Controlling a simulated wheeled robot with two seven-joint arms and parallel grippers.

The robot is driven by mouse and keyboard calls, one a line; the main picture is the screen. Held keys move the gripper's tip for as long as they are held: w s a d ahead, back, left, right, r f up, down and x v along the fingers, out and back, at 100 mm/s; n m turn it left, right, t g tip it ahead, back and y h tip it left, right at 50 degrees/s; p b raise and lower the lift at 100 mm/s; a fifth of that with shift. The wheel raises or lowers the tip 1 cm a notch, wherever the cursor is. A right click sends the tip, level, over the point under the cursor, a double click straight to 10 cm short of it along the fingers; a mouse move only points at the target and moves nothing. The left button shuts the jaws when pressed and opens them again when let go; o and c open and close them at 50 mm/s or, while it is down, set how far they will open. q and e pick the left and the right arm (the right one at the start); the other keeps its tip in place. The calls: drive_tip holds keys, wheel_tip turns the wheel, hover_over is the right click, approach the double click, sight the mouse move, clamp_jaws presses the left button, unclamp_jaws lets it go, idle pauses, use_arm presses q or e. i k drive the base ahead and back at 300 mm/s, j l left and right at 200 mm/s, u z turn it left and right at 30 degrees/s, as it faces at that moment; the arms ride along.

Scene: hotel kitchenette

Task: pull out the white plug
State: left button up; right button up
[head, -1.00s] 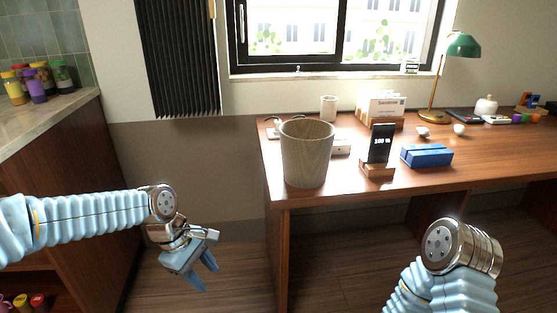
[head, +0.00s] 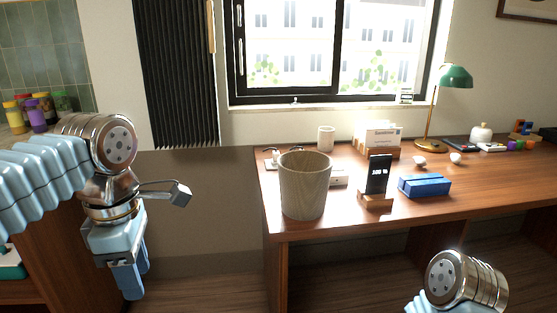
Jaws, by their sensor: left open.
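A small white plug-like piece with a cable (head: 275,156) shows at the desk's back left corner, partly hidden behind the wooden bin. It is too small to tell whether it is the white plug or how it is seated. A white block (head: 339,179) shows just right of the bin, also partly hidden by it. My left gripper (head: 133,284) is open and empty, pointing down, left of the desk and well apart from these things. My right arm shows at the bottom right, but its gripper is out of view.
The tall wooden bin (head: 305,190) stands at the desk's (head: 440,208) front left. Right of it are a phone on a stand (head: 377,178), a blue block (head: 425,186) and a green lamp (head: 455,77). A white cup (head: 326,138) stands behind. A counter is at left.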

sight(276, 154)
drive_tip(key=i+j+z, duration=0.1)
drive_tip(key=z, duration=0.3)
drive_tip(key=j+z, duration=0.15)
drive_tip(key=z, duration=0.2)
drive_tip(key=i+j+z, duration=0.1)
drive_tip(key=z, duration=0.3)
drive_tip(key=j+z, duration=0.45)
drive_tip(key=j, duration=0.5)
drive_tip(key=j+z, duration=0.5)
drive_tip(key=j, duration=0.45)
drive_tip(key=j+z, duration=0.35)
drive_tip(key=j, duration=0.45)
drive_tip(key=j+z, duration=0.35)
drive_tip(key=j, duration=0.45)
drive_tip(key=k+j+z, duration=0.1)
drive_tip(key=j+z, duration=0.25)
drive_tip(key=j, duration=0.4)
